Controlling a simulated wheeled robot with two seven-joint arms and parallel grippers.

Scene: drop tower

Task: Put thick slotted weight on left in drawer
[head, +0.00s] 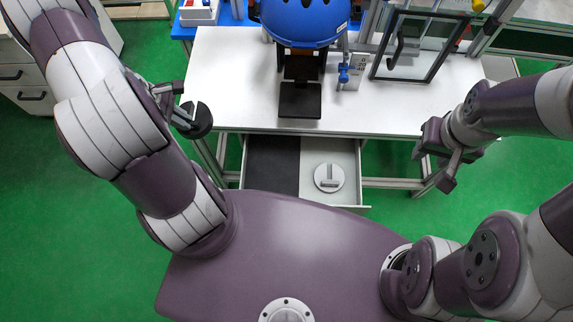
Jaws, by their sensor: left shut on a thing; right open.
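A dark round slotted weight (201,121) is held upright or tilted at the left end of the white table. My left gripper (184,119) is shut on it, and the fingers hide part of it. The drawer (349,197) under the table is pulled open. Its left half has a dark floor (270,166) that looks empty; its right half is light. A light grey disc (329,178) with a slot-like mark lies in the right half. My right gripper (437,165) is open and empty at the right, beside the table's front right corner.
The white table (222,70) bears a blue helmet (303,20) above a black stand (300,98). A framed clear panel (420,48) stands at the back right, with a small blue clamp (344,74) beside it. Table legs flank the drawer. The table's front left is clear.

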